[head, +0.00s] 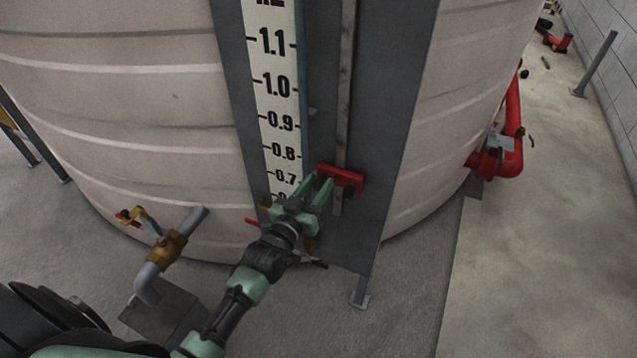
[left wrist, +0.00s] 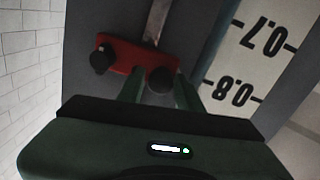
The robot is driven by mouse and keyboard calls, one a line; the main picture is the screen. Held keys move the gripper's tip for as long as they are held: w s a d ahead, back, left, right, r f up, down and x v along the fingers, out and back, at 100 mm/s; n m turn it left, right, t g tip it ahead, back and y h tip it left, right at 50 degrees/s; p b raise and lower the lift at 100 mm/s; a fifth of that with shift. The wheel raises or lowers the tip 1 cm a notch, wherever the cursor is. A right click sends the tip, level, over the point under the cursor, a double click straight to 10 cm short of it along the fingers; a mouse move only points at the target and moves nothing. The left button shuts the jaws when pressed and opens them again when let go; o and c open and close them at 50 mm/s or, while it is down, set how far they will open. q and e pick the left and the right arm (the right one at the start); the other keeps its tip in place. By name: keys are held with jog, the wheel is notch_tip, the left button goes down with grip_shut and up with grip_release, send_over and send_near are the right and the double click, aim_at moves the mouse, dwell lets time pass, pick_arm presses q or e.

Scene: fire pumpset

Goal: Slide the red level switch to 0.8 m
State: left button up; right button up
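The red level switch (head: 342,178) sits on a grey vertical rail (head: 345,90), right of the white level scale (head: 277,90). In the head view it appears about level with the 0.7 mark. The left wrist view shows the red switch (left wrist: 130,57) with two black knobs, beside an upside-down 0.7 and 0.8. My left gripper (head: 319,184) is at the switch's left end in the head view. In the left wrist view its two green fingers (left wrist: 160,92) are spread on either side of one knob (left wrist: 160,80), with gaps visible. My right gripper is not in view.
The scale and rail are on a dark grey panel (head: 395,110) against a large beige tank (head: 110,90). A brass valve on a pipe (head: 167,248) stands at lower left. Red piping (head: 508,155) is at the right.

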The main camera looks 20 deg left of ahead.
pick_arm(q)
jog(key=s, duration=0.7)
jog(key=shift+a, duration=0.3)
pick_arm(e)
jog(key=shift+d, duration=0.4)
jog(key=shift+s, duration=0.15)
pick_arm(q)
jog(key=s+f+m+g+p, duration=0.1)
jog(key=s+f+g, duration=0.4)
jog(key=f, duration=1)
jog(key=s+f+g+p, duration=0.1)
jog(key=s+f+g, duration=0.2)
jog(key=s+f, duration=0.8)
jog(key=s+f+m+g, duration=0.1)
jog(key=s+f+g, duration=0.3)
jog(key=s+f, duration=0.6)
jog(key=s+f+m+g+y+p, duration=0.1)
jog(key=s+f+g, duration=0.4)
jog(key=s+f, duration=0.6)
jog(key=s, duration=0.6)
jog(key=shift+s+a+y, duration=0.25)
jog(key=shift+s+y, duration=0.05)
jog(key=shift+s, duration=0.05)
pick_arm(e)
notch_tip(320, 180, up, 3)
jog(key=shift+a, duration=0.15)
